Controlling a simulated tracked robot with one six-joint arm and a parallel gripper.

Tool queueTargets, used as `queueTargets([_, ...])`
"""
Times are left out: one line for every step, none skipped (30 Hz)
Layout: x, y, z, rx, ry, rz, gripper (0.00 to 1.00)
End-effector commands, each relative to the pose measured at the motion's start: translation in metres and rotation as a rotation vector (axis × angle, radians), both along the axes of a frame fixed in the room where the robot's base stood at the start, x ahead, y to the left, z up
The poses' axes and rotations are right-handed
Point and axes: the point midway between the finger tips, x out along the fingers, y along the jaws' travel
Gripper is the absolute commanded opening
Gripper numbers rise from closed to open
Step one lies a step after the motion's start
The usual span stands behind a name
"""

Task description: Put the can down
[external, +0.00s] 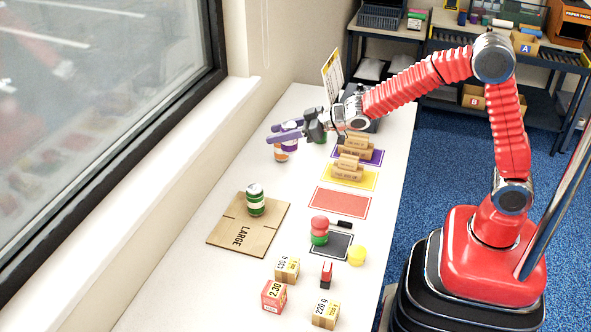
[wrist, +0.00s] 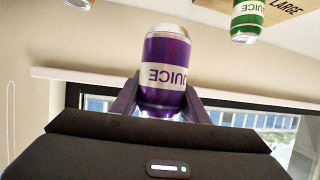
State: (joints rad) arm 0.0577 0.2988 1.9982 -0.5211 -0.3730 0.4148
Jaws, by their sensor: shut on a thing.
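The purple juice can (wrist: 165,60) is between the two fingers of my gripper (wrist: 160,95) in the wrist view. The gripper is shut on it, and the can's label reads upside down there. In the external view my gripper (external: 285,134) is at the far left part of the white table, with the purple can (external: 290,125) partly hidden by the fingers. I cannot tell how far the can's base is from the table top.
An orange-banded can (external: 281,155) stands close by my gripper. A green can (external: 255,200) stands on the flat LARGE carton (external: 228,228). A red mat (external: 340,202) is bare; the yellow mat (external: 366,181) and purple mat (external: 374,158) carry small cartons. The window wall borders the table's left.

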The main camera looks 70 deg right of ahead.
Motion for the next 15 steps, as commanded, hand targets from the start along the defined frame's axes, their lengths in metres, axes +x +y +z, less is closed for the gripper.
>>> queueTargets([0.0, 0.0, 0.009, -0.002, -0.003, 0.001, 0.2])
queueTargets([0.0, 0.0, 0.014, -0.001, -0.003, -0.001, 0.2])
queueTargets([0.002, 0.005, 0.014, -0.002, -0.001, 0.008, 0.2])
queueTargets([0.004, 0.011, 0.013, -0.001, 0.0, 0.02, 0.2])
queueTargets([0.005, 0.017, 0.013, 0.001, 0.0, 0.028, 0.2])
queueTargets([0.007, 0.023, 0.013, 0.0, -0.001, 0.04, 0.2])
queueTargets([0.009, 0.029, 0.013, 0.0, -0.001, 0.05, 0.2])
queueTargets([0.01, 0.035, 0.014, 0.001, -0.002, 0.06, 0.2])
queueTargets([0.012, 0.043, 0.014, 0.001, -0.002, 0.073, 0.2])
queueTargets([0.014, 0.048, 0.013, 0.001, -0.002, 0.083, 0.2])
queueTargets([0.016, 0.056, 0.013, 0.002, -0.002, 0.095, 0.2])
queueTargets([0.018, 0.065, 0.014, 0.002, -0.003, 0.111, 0.2])
queueTargets([0.019, 0.072, 0.014, 0.002, -0.004, 0.122, 0.2])
queueTargets([0.021, 0.081, 0.014, 0.002, -0.003, 0.136, 0.2])
queueTargets([0.023, 0.092, 0.014, 0.003, -0.003, 0.155, 0.2])
